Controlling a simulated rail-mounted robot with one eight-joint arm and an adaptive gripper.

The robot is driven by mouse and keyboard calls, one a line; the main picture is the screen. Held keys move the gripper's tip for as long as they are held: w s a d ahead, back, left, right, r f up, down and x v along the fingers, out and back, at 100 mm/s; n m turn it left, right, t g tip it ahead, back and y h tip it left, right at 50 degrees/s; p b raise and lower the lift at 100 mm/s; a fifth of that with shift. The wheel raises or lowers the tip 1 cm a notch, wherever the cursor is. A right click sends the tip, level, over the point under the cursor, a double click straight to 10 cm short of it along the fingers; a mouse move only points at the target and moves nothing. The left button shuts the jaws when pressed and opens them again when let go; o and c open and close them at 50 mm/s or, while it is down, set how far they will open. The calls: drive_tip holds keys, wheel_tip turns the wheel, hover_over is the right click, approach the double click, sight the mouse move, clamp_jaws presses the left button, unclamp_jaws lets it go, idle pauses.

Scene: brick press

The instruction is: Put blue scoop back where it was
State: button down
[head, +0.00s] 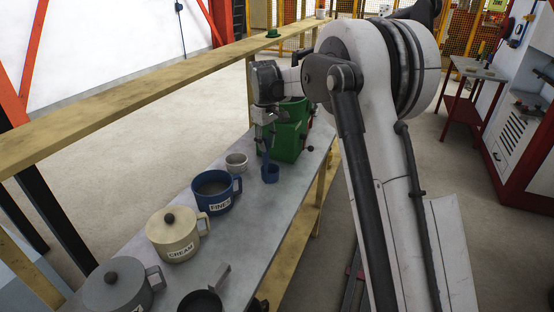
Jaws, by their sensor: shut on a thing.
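The blue scoop (271,174) has a small cup and an upright handle. It is at the middle of the grey bench, to the right of the blue FINES pot (216,191). My gripper (266,126) is above the cup, shut on the scoop's handle. The cup is low over the bench top; I cannot tell whether it touches. The FINES pot is open and holds grey material. The green press (289,132) stands just behind the scoop, partly hidden by my arm.
A small metal cup (236,163) stands between the FINES pot and the press. A lidded CREAM pot (174,234), a lidded grey pot (118,288) and a dark pan (201,301) are at the near end. A wooden rail (130,97) runs along the left. Bare bench (258,222) shows in front of the scoop.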

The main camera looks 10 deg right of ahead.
drive_tip(key=w+d+f+p, duration=0.1)
drive_tip(key=w+d+f, duration=0.3)
drive_tip(key=f, duration=0.4)
drive_tip(key=shift+w+d+f+p, duration=0.3)
drive_tip(key=shift+w+p, duration=0.1)
drive_tip(key=shift+w, duration=0.35)
drive_tip(key=c, duration=1.6)
unclamp_jaws()
